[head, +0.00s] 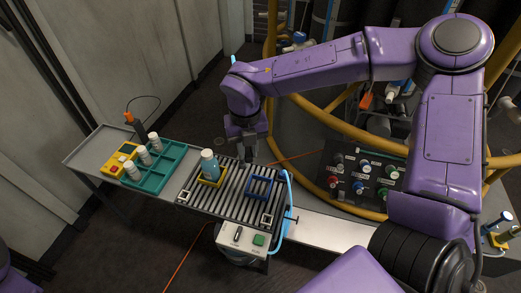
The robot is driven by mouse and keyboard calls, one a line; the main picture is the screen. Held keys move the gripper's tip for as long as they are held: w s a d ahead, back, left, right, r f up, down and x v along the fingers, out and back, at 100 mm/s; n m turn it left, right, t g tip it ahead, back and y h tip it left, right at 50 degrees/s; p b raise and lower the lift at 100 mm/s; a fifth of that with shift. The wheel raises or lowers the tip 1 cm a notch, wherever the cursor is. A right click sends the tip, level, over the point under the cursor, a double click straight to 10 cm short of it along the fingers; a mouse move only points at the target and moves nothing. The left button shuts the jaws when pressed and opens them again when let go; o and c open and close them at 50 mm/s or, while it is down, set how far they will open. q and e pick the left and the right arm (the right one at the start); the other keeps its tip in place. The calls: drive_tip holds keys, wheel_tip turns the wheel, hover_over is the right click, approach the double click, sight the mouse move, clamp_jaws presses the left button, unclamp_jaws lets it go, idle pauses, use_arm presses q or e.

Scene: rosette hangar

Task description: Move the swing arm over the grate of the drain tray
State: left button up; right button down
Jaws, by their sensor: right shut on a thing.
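The drain tray's grate of grey bars (226,187) lies on the bench in the middle of the head view. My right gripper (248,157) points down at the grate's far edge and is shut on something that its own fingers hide. I cannot make out the swing arm for certain. A light blue curved tube (287,188) runs along the grate's right end. A blue square frame (259,188) sits on the right part. My left gripper is not in view.
A teal rack (171,161) with several white-capped bottles and a yellow box with a red button (114,169) stand left. A control box with a green button (258,240) is at the front. A yellow rail and a knob panel (361,178) stand behind right.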

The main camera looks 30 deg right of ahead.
drive_tip(key=w+a+m+b, duration=0.4)
drive_tip(key=w+a+m, duration=0.1)
drive_tip(key=a+m, duration=0.1)
drive_tip(key=shift+a, duration=0.55)
drive_tip(key=c, duration=1)
unclamp_jaws()
drive_tip(key=shift+w+d+f, duration=0.1)
drive_tip(key=shift+o, duration=0.2)
wheel_tip(320, 180, up, 10)
drive_tip(key=shift+r, duration=0.25)
